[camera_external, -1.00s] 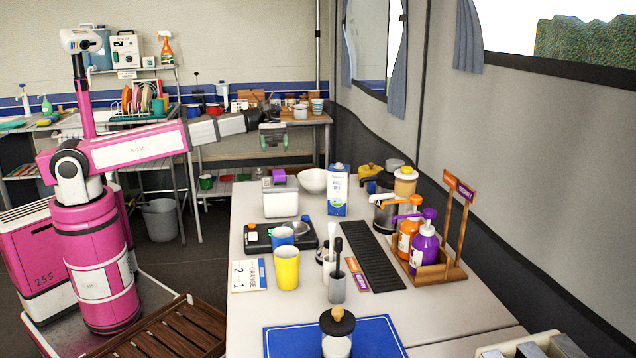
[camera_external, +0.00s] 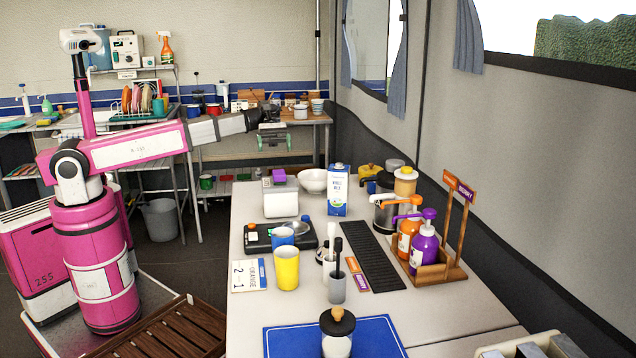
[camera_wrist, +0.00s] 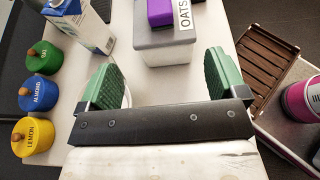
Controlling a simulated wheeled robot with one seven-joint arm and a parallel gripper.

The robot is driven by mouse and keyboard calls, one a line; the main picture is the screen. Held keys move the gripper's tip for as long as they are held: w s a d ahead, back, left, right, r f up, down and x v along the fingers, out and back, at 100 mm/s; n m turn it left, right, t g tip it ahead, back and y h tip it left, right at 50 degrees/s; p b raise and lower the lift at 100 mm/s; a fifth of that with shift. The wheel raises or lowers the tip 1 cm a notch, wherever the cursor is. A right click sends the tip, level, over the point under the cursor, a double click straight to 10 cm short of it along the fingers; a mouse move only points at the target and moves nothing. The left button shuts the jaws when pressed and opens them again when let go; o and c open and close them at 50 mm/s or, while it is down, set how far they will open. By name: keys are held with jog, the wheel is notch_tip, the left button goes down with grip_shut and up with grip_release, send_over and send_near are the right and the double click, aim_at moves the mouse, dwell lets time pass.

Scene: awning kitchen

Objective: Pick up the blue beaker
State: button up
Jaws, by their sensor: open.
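The blue beaker (camera_external: 283,237) stands on the white table in the external view, just behind the yellow cup (camera_external: 286,268), which hides its lower part. It sits at the front edge of a black scale-like device. I cannot make out the beaker in the wrist view. My gripper (camera_external: 274,143) is high over the far end of the table, well behind and above the beaker. In the wrist view my gripper (camera_wrist: 162,78) has its two green fingers wide apart with nothing held between them.
The black device (camera_external: 257,238) lies near the beaker.

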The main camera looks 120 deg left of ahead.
notch_tip(320, 180, up, 5)
jog(key=w+d+r+n+t+y, duration=0.2)
jog(key=w+d+n+t+y, duration=0.25)
jog(key=w+d, duration=0.8)
jog(key=w+d+r+n+t+y, duration=0.3)
jog(key=w+d+t+y, duration=0.3)
jog(key=w+d, duration=0.65)
jog(key=s+d+f+n+g+y, duration=0.2)
jog(key=d+f+n+g+y, duration=0.3)
jog(key=d, duration=0.5)
jog(key=t, duration=0.2)
send_near(283, 233)
jog(key=shift+n+g+y, duration=0.25)
jog(key=shift+n+y, duration=0.2)
jog(key=w, duration=0.1)
jog(key=w+d+r, duration=0.1)
jog(key=w, duration=0.2)
jog(key=shift+d+r, duration=0.3)
jog(key=shift+r, duration=0.1)
jog(key=shift+w+a+f, duration=0.15)
jog(key=shift+w+a, duration=0.05)
jog(key=shift+w, duration=0.35)
jog(key=x, duration=0.6)
jog(key=shift+w+a, duration=0.1)
jog(key=shift+w, duration=0.1)
